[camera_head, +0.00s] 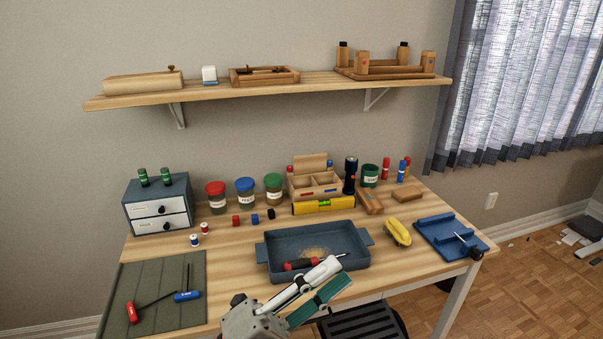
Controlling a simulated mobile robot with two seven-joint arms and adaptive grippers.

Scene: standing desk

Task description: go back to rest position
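My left gripper (338,276) comes in at the bottom centre, its two fingers reaching up and right in front of the tray (272,276). The fingers, one pale and one teal, show a gap between them and nothing is seen held. My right gripper is not in view. The blue-grey tray holds a red-and-black screwdriver (300,265) and a small heap of light brown shavings (316,252). The finger tips overlap the tray's front edge in the picture; whether they touch it cannot be told.
The wooden desk (385,282) carries a drawer unit (159,207), lidded jars (245,194), a yellow level (324,205), a yellow tool (397,232), a blue stand (448,238) and a green mat (160,275) with hex keys. A shelf (320,86) hangs above.

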